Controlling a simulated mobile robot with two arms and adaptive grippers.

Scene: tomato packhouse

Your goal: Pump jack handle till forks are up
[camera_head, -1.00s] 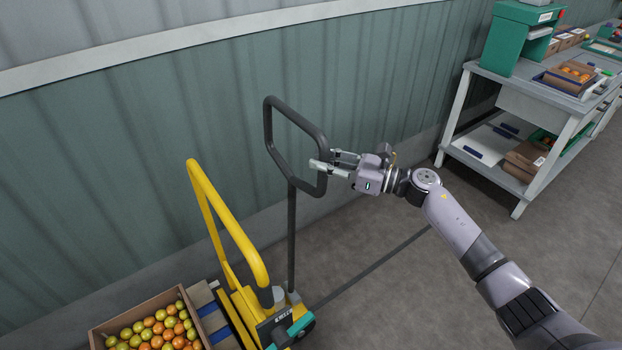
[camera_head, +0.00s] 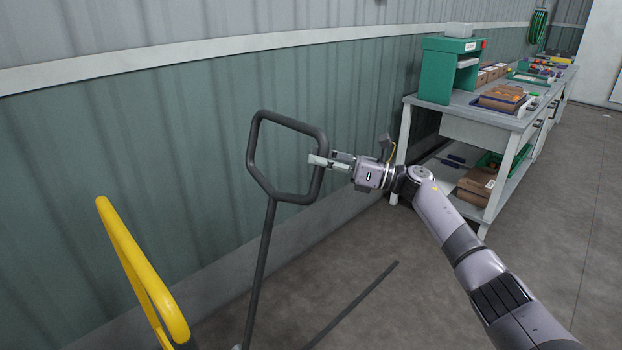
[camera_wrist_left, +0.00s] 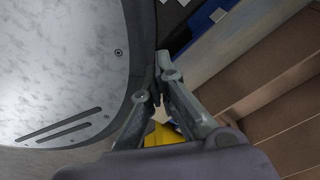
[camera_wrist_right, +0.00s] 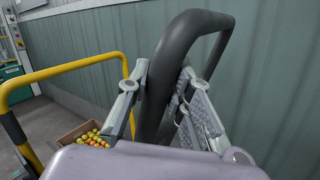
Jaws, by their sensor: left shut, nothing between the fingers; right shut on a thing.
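The jack handle (camera_head: 263,250) is a dark grey bar topped by a closed loop (camera_head: 251,150), and it tilts to the right as it rises. My right gripper (camera_head: 322,162) is shut on the right side of the loop. In the right wrist view the thick loop bar (camera_wrist_right: 172,75) passes between the fingers of the gripper (camera_wrist_right: 155,105). The jack's yellow rail (camera_head: 140,265) stands at the lower left. The forks are out of the head view. My left gripper (camera_wrist_left: 160,85) shows only in its wrist view, shut and empty, fingertips together.
A crate of tomatoes (camera_wrist_right: 72,137) sits beyond the yellow rail in the right wrist view. A workbench (camera_head: 455,112) with boxes and a green machine (camera_head: 440,75) stands at the right. A corrugated wall (camera_head: 190,150) runs behind the handle. The floor at right is clear.

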